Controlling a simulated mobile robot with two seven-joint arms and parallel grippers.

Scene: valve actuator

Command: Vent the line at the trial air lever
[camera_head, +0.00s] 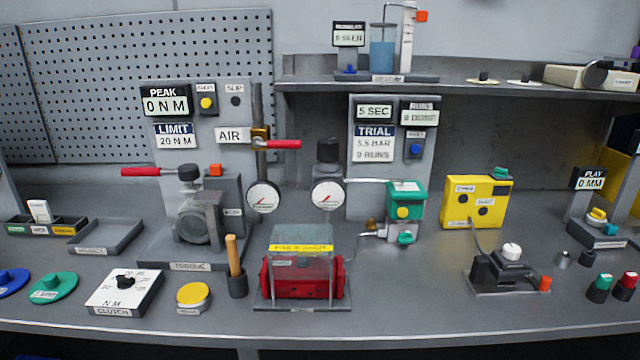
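A red-handled lever (283,144) sits on a brass valve body (261,133) beside the AIR sign (233,135). Its handle lies level and points right. The TRIAL panel (375,180) stands right of it and reads 5 SEC, 5.5 BAR and 0 RUNS. Two round gauges (263,196) (328,194) are below the lever; their needle readings are too small to tell. A red actuator (303,278) sits under a clear guard (301,240) with a yellow label. Neither of my grippers is in view.
A torque stand (195,215) with another red lever (140,172) is on the left. A green unit (405,205) and a yellow box (477,202) stand right. A wooden-handled tool (234,255) stands upright left of the guard. The front bench edge is mostly clear.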

